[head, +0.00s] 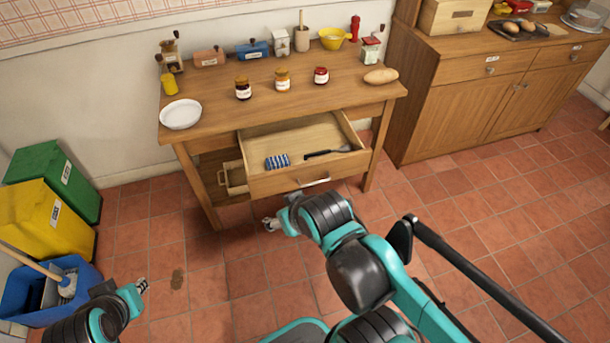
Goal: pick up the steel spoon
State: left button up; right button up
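The open drawer (262,184) of the wooden table holds a utensil with a dark handle (320,154) and a greyish end towards the right. I cannot tell whether it is the steel spoon; no other spoon shows clearly. My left gripper (142,286) is low at the left, above the floor and well away from the drawer. My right gripper (270,224) is in front of and below the drawer, apart from it. Both grippers look small here, and I cannot tell whether their fingers are open or shut. I see nothing held in either.
A blue striped cloth (277,161) lies in the drawer. Several jars and a white bowl (181,114) stand on the tabletop (215,93). A yellow bin (45,218) and a blue bucket (72,290) stand at the left. A cabinet (480,110) stands at the right.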

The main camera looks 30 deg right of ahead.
aim_at(344, 149)
jog(key=z, duration=1.25)
jog(key=i+l, duration=0.2)
jog(key=l, duration=0.15)
jog(key=i+l+u, duration=0.15)
jog(key=i+l, duration=0.3)
jog(key=l, duration=0.2)
jog(key=i+l+u, duration=0.1)
jog(key=l, duration=0.25)
jog(key=i, duration=0.1)
